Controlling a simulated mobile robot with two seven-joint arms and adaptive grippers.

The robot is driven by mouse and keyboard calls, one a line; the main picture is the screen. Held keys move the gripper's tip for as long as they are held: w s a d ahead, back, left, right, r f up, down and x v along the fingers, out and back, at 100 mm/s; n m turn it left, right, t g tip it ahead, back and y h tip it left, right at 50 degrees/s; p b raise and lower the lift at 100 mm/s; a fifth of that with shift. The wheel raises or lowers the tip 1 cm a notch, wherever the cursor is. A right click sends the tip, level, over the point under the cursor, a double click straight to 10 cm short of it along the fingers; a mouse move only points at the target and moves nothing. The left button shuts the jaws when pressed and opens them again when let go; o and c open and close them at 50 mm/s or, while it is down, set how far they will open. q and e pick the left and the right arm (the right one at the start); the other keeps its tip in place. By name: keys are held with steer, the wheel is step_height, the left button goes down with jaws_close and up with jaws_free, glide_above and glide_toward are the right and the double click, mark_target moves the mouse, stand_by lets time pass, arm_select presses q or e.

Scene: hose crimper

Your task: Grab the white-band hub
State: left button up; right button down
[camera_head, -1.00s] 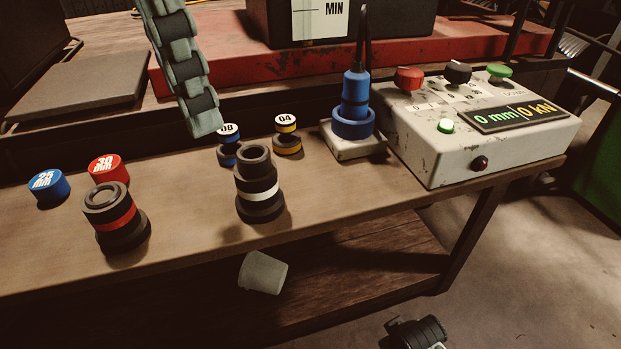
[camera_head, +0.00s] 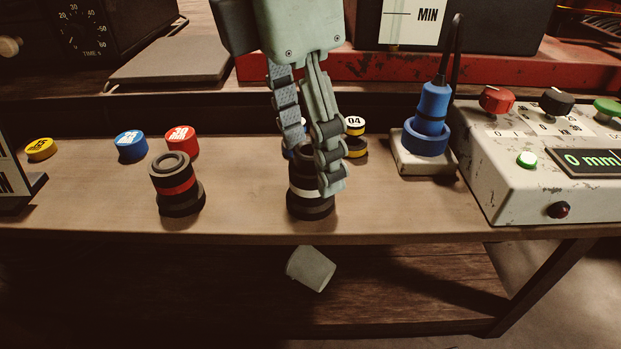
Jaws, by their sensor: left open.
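The white-band hub (camera_head: 306,208) is a dark stepped cylinder with a white ring, standing upright on the wooden bench. My left gripper (camera_head: 314,167) comes down from above, open. One finger hangs in front of the hub's right side and hides part of its top and band. The other finger ends at the upper left, by the hub's top. I cannot tell whether either finger touches the hub. My right gripper is not in view.
A red-band hub (camera_head: 178,194) stands to the left, with blue (camera_head: 131,145) and red (camera_head: 181,141) caps behind it. A yellow-and-black piece (camera_head: 355,145) stands close behind the white-band hub. A blue plug (camera_head: 431,115) and control box (camera_head: 540,165) are at right.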

arm_select(q)
steer(key=shift+f, duration=0.35)
steer(key=shift+c, duration=0.4)
steer(key=shift+r, duration=0.1)
jaws_close()
